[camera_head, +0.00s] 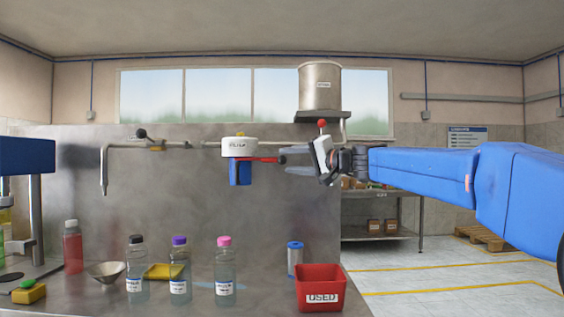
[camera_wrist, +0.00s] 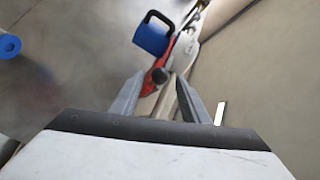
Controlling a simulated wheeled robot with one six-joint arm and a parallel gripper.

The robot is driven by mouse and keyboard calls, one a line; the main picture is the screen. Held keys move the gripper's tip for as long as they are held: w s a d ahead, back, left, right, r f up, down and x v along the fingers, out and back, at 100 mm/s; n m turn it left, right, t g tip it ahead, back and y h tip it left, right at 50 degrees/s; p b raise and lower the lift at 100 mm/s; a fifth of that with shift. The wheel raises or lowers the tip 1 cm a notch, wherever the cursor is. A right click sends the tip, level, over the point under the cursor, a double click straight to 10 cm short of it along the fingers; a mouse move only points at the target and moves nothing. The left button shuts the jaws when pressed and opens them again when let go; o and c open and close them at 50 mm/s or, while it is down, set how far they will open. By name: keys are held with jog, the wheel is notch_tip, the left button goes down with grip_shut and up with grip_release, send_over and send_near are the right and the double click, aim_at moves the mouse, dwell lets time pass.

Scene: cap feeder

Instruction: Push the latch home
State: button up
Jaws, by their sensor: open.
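A red lever (camera_head: 264,160), which I take for the latch, sticks out from the feeder toward the right. My gripper (camera_head: 287,160) is open just right of the lever's end, its fingers pointing left. The blue box (camera_wrist: 150,39) shows beyond the lever.
Capped bottles (camera_head: 225,278), a metal funnel (camera_head: 106,270), a yellow tray (camera_head: 163,271) and a red USED bin (camera_head: 320,285) stand on the bench below. A tap pipe (camera_head: 104,172) hangs at left. A steel tank (camera_head: 320,87) sits above my gripper. Open floor lies at right.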

aim_at(282, 160)
jog(key=shift+x, duration=2.1)
